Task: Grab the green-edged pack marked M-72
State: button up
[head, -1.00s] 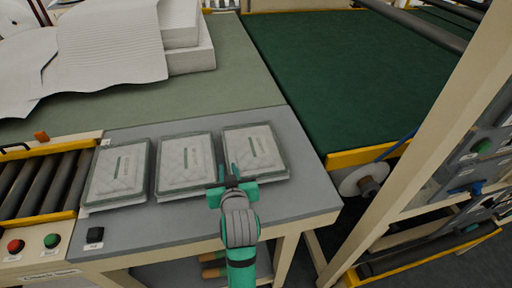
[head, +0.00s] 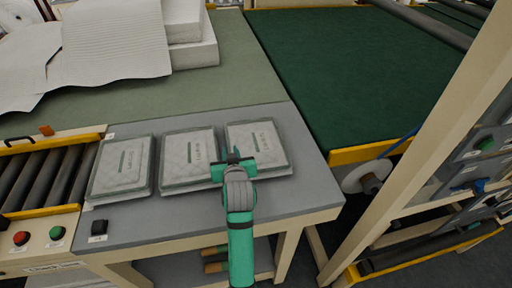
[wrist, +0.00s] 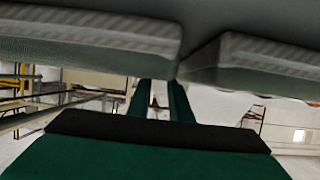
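Three flat, pale quilted packs in clear wrap with greenish edges lie side by side on a grey table (head: 160,222): a left pack (head: 118,170), a middle pack (head: 187,150) and a right pack (head: 262,140). Their printed marks are too small to read, so I cannot tell which is M-72. My gripper (head: 232,160) is by the near end of the gap between the middle and right packs, partly covering their near corners. In the wrist view my gripper (wrist: 158,98) has two green fingers apart with nothing between them. Two pack edges (wrist: 85,40) (wrist: 265,65) cross the top there.
A roller conveyor (head: 45,180) with yellow rails adjoins the table on the left. A small black box (head: 99,228) sits at the table's front left. A dark green belt (head: 330,70) lies behind right. A beige frame post (head: 410,150) stands on the right.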

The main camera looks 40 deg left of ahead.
grip_shut()
